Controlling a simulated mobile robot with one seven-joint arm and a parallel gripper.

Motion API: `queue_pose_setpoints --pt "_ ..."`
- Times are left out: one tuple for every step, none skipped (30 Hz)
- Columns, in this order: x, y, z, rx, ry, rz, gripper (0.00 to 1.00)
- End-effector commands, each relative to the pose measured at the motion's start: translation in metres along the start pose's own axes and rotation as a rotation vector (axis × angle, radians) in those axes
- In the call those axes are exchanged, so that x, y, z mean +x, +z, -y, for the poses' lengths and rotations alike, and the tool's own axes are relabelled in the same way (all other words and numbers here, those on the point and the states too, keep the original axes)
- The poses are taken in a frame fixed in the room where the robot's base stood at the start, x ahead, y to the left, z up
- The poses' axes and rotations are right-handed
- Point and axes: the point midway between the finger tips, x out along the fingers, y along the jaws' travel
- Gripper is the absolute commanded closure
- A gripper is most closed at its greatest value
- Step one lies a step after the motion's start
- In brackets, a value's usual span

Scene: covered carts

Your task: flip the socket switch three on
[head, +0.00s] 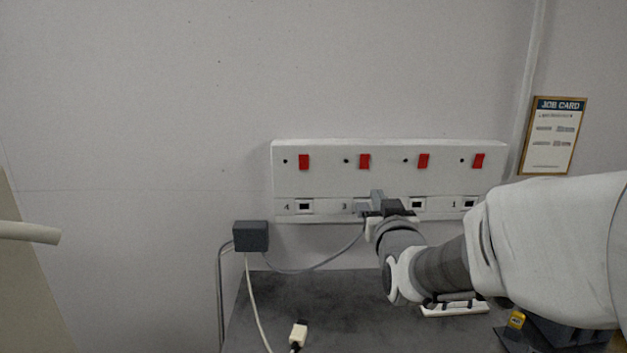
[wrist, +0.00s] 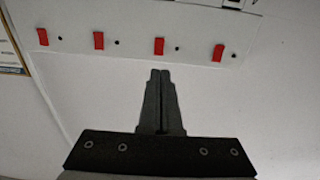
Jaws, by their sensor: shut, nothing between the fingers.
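The white socket panel (head: 325,182) is on the wall, with a row of red switches above numbered sockets. The switch above the label 3 is red switch three (head: 364,160); by the panel order it is the third from left in the wrist view (wrist: 159,46). My gripper (head: 377,196) is shut and empty. In the head view its tips overlap the panel's socket row below switch three; in the wrist view its fingertips (wrist: 160,72) point toward switch three and look apart from it. My gripper partly hides socket three. I cannot tell the switch's position.
Other red switches flank it: one to the left (head: 304,162) and one to the right (head: 423,160). A dark grey box (head: 250,236) with cables hangs at the panel's lower left. A dark cart top (head: 330,295) lies below. A job card (head: 553,136) hangs right.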

Motion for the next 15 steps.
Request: queue_pose_setpoints --pt "0.0043 0.0108 0.0015 0.003 -0.008 -0.031 1.0" --pt "0.0062 0.0115 0.0024 0.004 -0.013 -0.049 1.0" --pt "0.0081 0.0117 0.004 0.005 -0.02 -0.071 1.0" --pt "0.0092 0.0116 0.0052 0.006 -0.025 -0.086 1.0" --pt "0.0102 0.0115 0.0062 0.008 -0.029 -0.098 1.0" --pt "0.0112 0.0115 0.007 0.009 -0.033 -0.11 1.0" --pt "0.0118 0.0109 0.0074 0.01 -0.035 -0.119 1.0" --pt "0.0121 0.0102 0.0077 0.01 -0.037 -0.125 1.0" --pt "0.0124 0.0096 0.008 0.01 -0.039 -0.131 1.0" --pt "0.0126 0.0091 0.0082 0.01 -0.039 -0.133 1.0" --pt "0.0127 0.0087 0.0083 0.01 -0.04 -0.135 1.0" --pt "0.0127 0.0082 0.0084 0.01 -0.04 -0.136 1.0" --pt "0.0126 0.008 0.0084 0.01 -0.04 -0.136 1.0" --pt "0.0126 0.0078 0.0084 0.01 -0.04 -0.136 1.0" --pt "0.0126 0.0078 0.0084 0.01 -0.04 -0.135 1.0"
